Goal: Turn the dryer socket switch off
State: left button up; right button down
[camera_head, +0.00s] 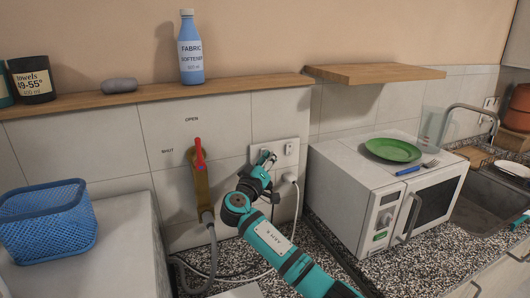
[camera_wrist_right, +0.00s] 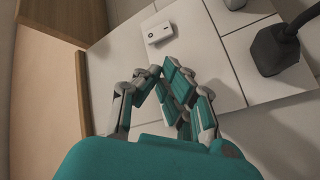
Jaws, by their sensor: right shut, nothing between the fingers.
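A light wall socket plate (camera_head: 292,158) is on the tiled wall between the red-handled valve and the microwave. A small switch module (camera_head: 289,150) shows on its right part; the gripper hides some of the left part. The right wrist view shows a white switch module (camera_wrist_right: 160,32) ahead of the fingers and a dark plug (camera_wrist_right: 275,52) to the right. My right gripper (camera_head: 266,157) is shut and empty, in front of the plate's left part. It also shows in the right wrist view (camera_wrist_right: 156,74), its fingertips just short of the module. I cannot tell whether they touch it. My left gripper is not in view.
A valve with a red handle (camera_head: 199,156) and grey hose is left of the socket. A white microwave (camera_head: 345,190) stands to the right, with a green plate (camera_head: 392,149) on it. A wooden shelf (camera_head: 150,95) is above. A blue basket (camera_head: 48,222) is at left.

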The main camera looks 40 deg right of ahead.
jog(key=shift+w+d+b, duration=0.1)
jog(key=shift+w+b, duration=0.2)
jog(key=shift+b, duration=0.05)
dwell(0.6)
jog(key=shift+s, duration=0.1)
jog(key=shift+s+a, duration=0.25)
jog(key=shift+s, duration=0.4)
jog(key=shift+f, duration=0.1)
jog(key=s, duration=0.1)
jog(key=s+a, duration=0.1)
jog(key=s, duration=0.2)
jog(key=shift+s+a+f, duration=0.25)
jog(key=shift+s, duration=0.1)
